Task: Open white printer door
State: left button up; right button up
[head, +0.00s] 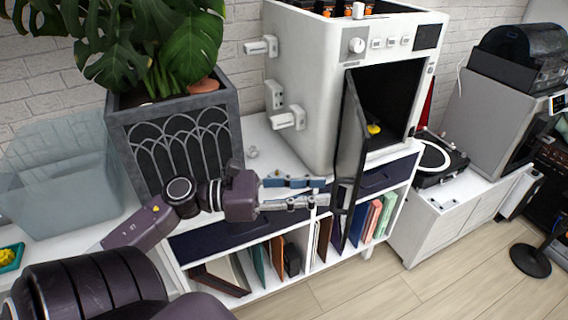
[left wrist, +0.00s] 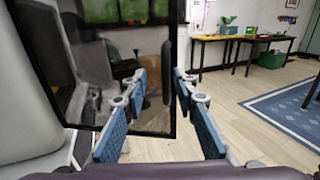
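The white printer (head: 312,95) stands on the white shelf unit. Its dark-framed glass door (head: 350,145) is swung out at a wide angle, showing the dark chamber (head: 390,95) with a small yellow item (head: 374,129) inside. My left gripper (head: 328,191) is beside the door's lower part, its fingers apart and pointing at the door. In the left wrist view the door (left wrist: 115,65) fills the upper left, and its free edge lies in line with the gap between the fingertips (left wrist: 160,78). I cannot tell whether they touch it. My right gripper is not in view.
A grey planter (head: 185,140) with a large plant stands left of the printer. The shelf unit (head: 290,155) holds books below. A turntable (head: 440,160) sits on the cabinet at right. The wooden floor (head: 440,275) in front is clear.

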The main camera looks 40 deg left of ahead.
pick_arm(q)
jog(key=v, duration=0.7)
jog(key=shift+s+a, duration=0.15)
jog(key=shift+s, duration=0.1)
jog(key=shift+r, duration=0.1)
